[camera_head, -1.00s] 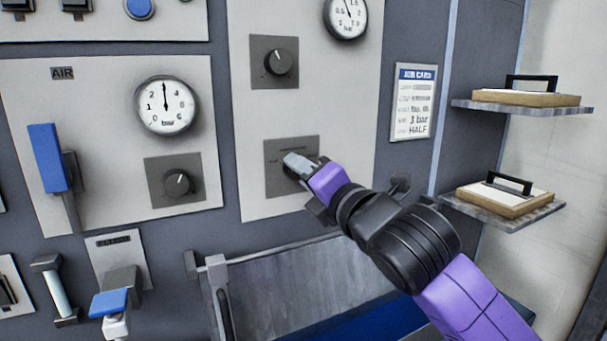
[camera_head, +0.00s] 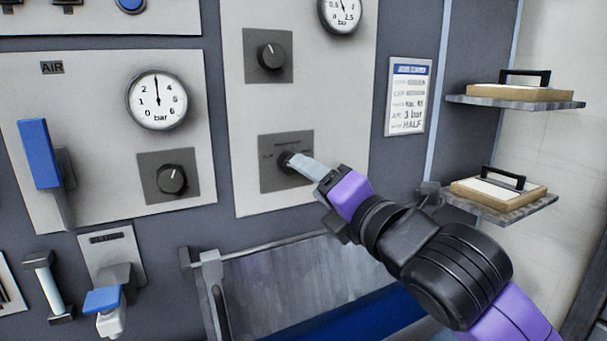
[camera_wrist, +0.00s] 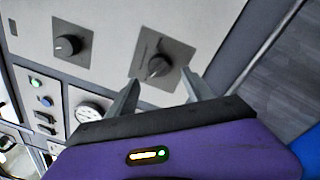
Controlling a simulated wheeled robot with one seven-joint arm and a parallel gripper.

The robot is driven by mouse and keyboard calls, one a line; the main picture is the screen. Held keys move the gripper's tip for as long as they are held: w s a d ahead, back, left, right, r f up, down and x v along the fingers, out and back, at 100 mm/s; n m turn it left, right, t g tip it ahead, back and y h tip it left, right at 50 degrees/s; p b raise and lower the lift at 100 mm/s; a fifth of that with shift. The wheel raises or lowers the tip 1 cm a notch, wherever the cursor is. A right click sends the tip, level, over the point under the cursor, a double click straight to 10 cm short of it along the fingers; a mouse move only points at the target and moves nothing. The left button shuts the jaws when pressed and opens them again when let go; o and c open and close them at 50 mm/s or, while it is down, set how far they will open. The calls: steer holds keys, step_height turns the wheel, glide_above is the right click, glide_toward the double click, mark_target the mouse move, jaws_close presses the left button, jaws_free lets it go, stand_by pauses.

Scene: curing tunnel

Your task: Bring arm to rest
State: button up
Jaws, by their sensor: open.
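My gripper (camera_head: 305,166) is in front of the lower knob plate on the light panel, with my purple and black arm reaching in from the lower right. In the wrist view my gripper (camera_wrist: 160,85) has its two fingers spread apart with nothing between them. The lower black knob (camera_wrist: 158,66) shows beyond the fingertips, apart from them. In the head view that knob (camera_head: 285,160) is partly hidden behind the fingers.
An upper knob (camera_head: 271,56) sits above. An AIR gauge (camera_head: 157,99) and blue lever (camera_head: 39,153) are at left. Two shelves at right hold framed boards with handles, the lower board (camera_head: 497,195) near my arm. An open trough (camera_head: 290,285) lies below.

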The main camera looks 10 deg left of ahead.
steer(key=shift+v, duration=0.95)
